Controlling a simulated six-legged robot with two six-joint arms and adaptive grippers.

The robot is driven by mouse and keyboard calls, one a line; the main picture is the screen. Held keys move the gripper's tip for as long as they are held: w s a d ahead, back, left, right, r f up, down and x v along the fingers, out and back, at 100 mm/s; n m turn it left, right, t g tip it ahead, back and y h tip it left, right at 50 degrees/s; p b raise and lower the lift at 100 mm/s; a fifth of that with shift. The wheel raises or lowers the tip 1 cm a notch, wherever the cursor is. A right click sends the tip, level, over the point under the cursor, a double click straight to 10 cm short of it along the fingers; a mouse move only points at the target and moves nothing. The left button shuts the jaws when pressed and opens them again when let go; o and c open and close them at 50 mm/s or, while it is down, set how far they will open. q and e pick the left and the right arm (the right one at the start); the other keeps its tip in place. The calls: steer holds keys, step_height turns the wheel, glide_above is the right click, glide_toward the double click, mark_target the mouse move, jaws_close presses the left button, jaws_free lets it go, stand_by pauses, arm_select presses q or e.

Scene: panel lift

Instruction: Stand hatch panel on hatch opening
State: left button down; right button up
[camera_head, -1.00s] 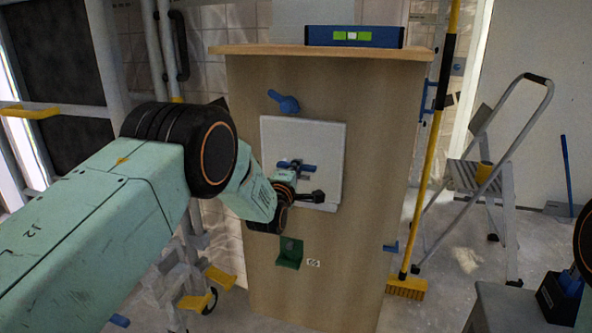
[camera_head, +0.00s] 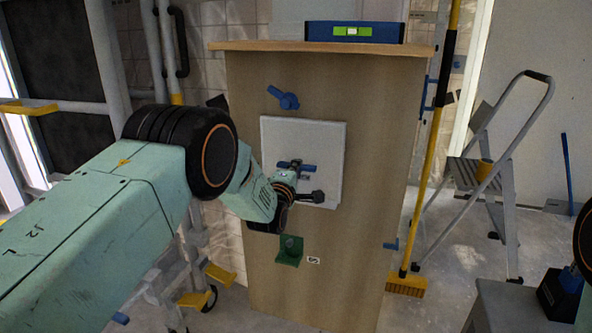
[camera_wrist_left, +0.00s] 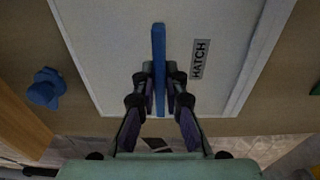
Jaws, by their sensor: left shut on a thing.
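The hatch panel (camera_head: 325,150) is a white square plate at the upper middle of the wooden cabinet's front. In the left wrist view the panel (camera_wrist_left: 115,50) has a HATCH label and a blue bar handle (camera_wrist_left: 158,65). My left gripper (camera_head: 290,172) is in front of the panel. In the left wrist view the left gripper (camera_wrist_left: 160,95) is shut on the blue handle, one finger on each side. The panel covers the hatch opening, so I cannot tell whether it is seated or slightly in front. My right gripper is out of view.
On the cabinet (camera_head: 300,290), a blue latch (camera_head: 285,99) is above the panel and a green bracket (camera_head: 289,251) below. A blue level (camera_head: 354,32) lies on top. A yellow broom (camera_head: 428,150) leans at the right. A stepladder (camera_head: 490,170) stands farther right.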

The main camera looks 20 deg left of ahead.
arm_select(q)
steer(key=shift+r, duration=0.25)
steer(key=c, duration=1.3)
jaws_free()
steer(key=shift+c, duration=0.2)
steer(key=shift+f, duration=0.1)
steer(key=s, duration=1.2)
steer(key=shift+f, duration=0.15)
